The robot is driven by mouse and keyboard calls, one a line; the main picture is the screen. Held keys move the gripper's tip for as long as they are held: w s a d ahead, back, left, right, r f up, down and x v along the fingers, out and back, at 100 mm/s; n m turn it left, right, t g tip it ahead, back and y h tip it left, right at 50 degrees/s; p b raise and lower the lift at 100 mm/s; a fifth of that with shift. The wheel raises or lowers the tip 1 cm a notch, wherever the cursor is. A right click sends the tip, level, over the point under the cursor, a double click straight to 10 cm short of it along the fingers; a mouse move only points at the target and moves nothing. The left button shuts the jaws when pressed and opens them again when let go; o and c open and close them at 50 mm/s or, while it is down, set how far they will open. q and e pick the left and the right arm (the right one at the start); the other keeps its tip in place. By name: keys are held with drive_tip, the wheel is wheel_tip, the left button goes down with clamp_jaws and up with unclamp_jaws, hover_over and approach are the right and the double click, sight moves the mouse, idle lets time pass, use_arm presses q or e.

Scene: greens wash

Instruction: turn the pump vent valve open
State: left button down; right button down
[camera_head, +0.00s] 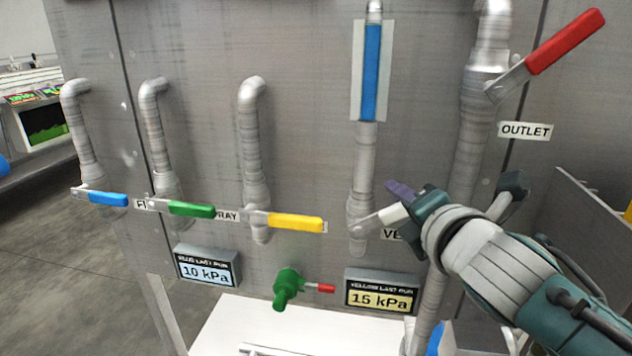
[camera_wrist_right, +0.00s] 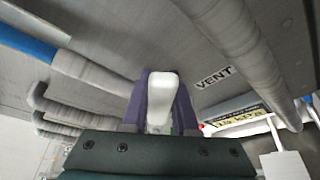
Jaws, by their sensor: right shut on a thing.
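The pump vent valve has a white lever (camera_head: 392,215) on the vertical pipe with the blue sleeve. The lever points right and slightly up, across its pipe. My right gripper (camera_head: 410,205) reaches in from the right and is shut on the lever's outer end. In the wrist view the white lever (camera_wrist_right: 161,92) sits between the purple fingers of my right gripper (camera_wrist_right: 160,110). My left gripper is not in view.
Blue (camera_head: 108,198), green (camera_head: 191,209) and yellow (camera_head: 296,222) levers lie roughly level on pipes to the left. A red outlet lever (camera_head: 565,41) slants up at the upper right. Displays reading 10 kPa (camera_head: 206,271) and 15 kPa (camera_head: 381,298) flank a small green valve (camera_head: 287,286).

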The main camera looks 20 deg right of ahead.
drive_tip(key=shift+r, duration=0.1)
idle(0.3)
drive_tip(key=c, duration=0.7)
unclamp_jaws()
drive_tip(key=p+v, duration=0.2)
drive_tip(key=v, duration=0.8)
drive_tip(key=shift+c, duration=0.3)
